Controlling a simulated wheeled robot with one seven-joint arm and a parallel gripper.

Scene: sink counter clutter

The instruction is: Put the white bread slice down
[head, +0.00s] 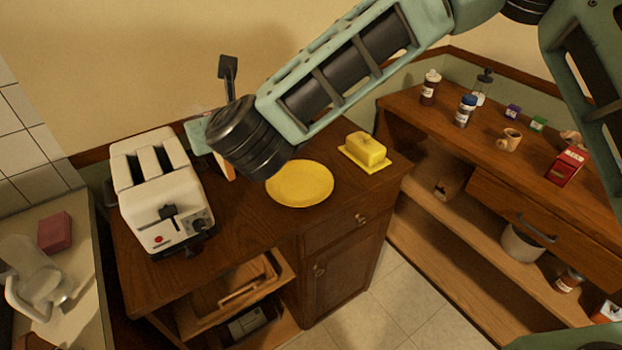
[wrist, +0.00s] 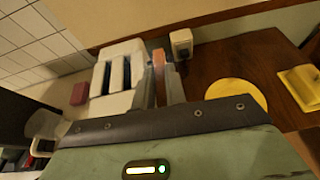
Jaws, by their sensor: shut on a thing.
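My gripper (wrist: 161,88) is shut on the bread slice (wrist: 159,62), which stands on edge between the fingers in the wrist view. Only its narrow, orange-brown edge shows there. In the head view a small pale part of the slice (head: 228,172) shows below my wrist, between the toaster and the yellow plate; my arm hides the rest. The slice appears held above the counter, but I cannot tell how high.
A white two-slot toaster (head: 163,190) stands left of the slice on the brown counter (head: 250,225). An empty yellow plate (head: 300,184) and a yellow butter dish (head: 366,150) lie to the right. A small beige box (wrist: 181,42) stands near the wall. Bare counter shows before the plate.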

